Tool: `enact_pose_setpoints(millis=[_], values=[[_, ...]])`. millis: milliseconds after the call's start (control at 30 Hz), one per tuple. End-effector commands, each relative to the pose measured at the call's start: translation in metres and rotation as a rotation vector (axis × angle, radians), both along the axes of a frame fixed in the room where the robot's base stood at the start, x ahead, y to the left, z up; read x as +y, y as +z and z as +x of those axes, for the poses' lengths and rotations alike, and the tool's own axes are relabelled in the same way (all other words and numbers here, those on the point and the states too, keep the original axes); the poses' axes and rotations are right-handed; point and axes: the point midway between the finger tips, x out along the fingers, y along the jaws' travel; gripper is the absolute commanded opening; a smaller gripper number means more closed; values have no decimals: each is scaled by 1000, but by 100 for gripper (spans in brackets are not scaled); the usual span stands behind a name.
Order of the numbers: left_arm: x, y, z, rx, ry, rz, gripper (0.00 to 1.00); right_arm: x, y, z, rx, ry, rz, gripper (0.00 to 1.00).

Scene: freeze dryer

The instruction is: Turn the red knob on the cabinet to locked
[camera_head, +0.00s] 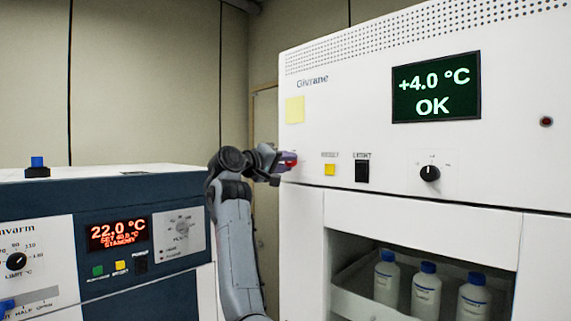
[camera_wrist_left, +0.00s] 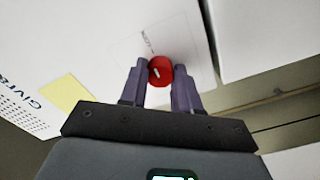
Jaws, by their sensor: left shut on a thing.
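The red knob (camera_wrist_left: 161,70) is on the white cabinet front, with a pale label plate behind it and a light pointer mark on its face. My left gripper (camera_wrist_left: 159,74) has its two purple fingers on either side of the knob, shut on it. In the head view the left gripper (camera_head: 287,160) reaches the left edge of the cabinet (camera_head: 310,110), and only a bit of the red knob (camera_head: 290,157) shows past the fingers. The label text by the knob is too small to read. My right gripper is not in view.
A yellow note (camera_head: 294,110) is above the knob. A yellow button (camera_head: 330,169), a black switch (camera_head: 362,171) and a black knob (camera_head: 429,173) are to its right. The cabinet display (camera_head: 436,88) reads +4.0 °C OK. A blue unit (camera_head: 110,200) stands at left. White bottles (camera_head: 426,292) stand in the open compartment.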

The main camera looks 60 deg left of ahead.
Motion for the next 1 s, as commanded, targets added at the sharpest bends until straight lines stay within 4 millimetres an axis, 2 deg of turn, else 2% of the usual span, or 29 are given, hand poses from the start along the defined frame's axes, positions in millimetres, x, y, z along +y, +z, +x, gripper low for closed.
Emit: enact_pose_setpoints(millis=[167, 200, 367, 767, 1000], values=[[-1, 0, 1, 2, -2, 3, 1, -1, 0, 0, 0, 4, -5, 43], [-1, 0, 1, 2, -2, 3, 34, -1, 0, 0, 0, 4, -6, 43], [-1, 0, 0, 1, -1, 2, 57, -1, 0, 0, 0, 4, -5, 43], [-2, -1, -6, 0, 0, 0, 57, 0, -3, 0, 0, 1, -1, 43], [-9, -2, -39, -4, 1, 1, 57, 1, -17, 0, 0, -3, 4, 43]])
